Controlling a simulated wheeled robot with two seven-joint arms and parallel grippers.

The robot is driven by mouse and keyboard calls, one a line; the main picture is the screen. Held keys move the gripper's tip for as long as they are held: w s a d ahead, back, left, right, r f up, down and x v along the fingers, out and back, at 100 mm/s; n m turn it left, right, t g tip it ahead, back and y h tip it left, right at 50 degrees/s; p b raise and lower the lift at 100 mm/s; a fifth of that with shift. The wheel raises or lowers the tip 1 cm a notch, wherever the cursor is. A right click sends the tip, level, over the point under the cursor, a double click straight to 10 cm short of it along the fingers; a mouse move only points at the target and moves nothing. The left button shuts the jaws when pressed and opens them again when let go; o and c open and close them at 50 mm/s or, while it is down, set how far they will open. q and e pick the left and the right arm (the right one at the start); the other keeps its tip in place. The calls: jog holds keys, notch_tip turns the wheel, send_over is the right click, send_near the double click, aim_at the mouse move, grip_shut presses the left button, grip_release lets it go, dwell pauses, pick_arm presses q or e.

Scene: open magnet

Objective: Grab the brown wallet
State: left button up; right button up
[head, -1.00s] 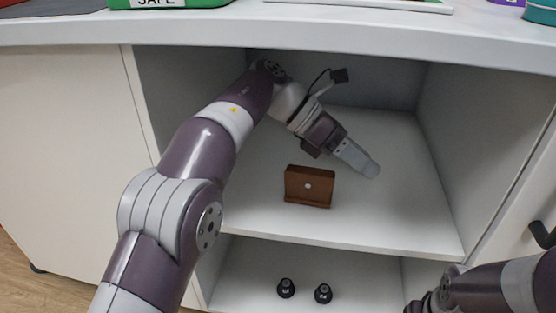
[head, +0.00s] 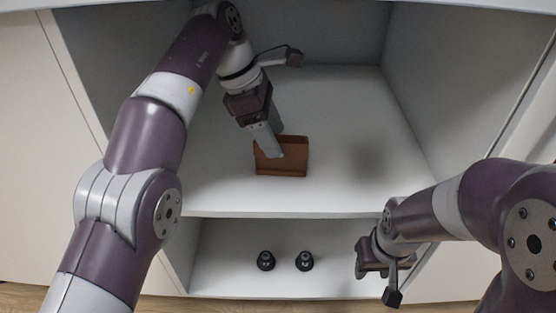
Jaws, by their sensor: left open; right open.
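The brown wallet (head: 294,160) stands upright on the upper shelf of the open cabinet, near the middle. My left gripper (head: 274,152) reaches down into the cabinet with its fingers over the wallet's left part, hiding some of it. It is open; I cannot tell whether the fingers straddle or touch the wallet. My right gripper (head: 374,283) is low at the right, in front of the lower shelf, away from the wallet; its fingertips are not clearly visible.
The upper shelf (head: 350,135) is clear around the wallet, with cabinet walls on both sides and the counter edge above. Two small black objects, a left one (head: 265,261) and a right one (head: 304,261), stand on the lower shelf.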

aim_at(285, 153)
pick_arm(q)
jog(key=b+x, duration=0.4)
jog(key=x, duration=0.1)
jog(key=shift+d+f, duration=0.25)
jog(key=shift+d, duration=0.05)
jog(key=shift+s+r, duration=0.1)
jog(key=shift+r, duration=0.05)
jog(key=c, duration=0.9)
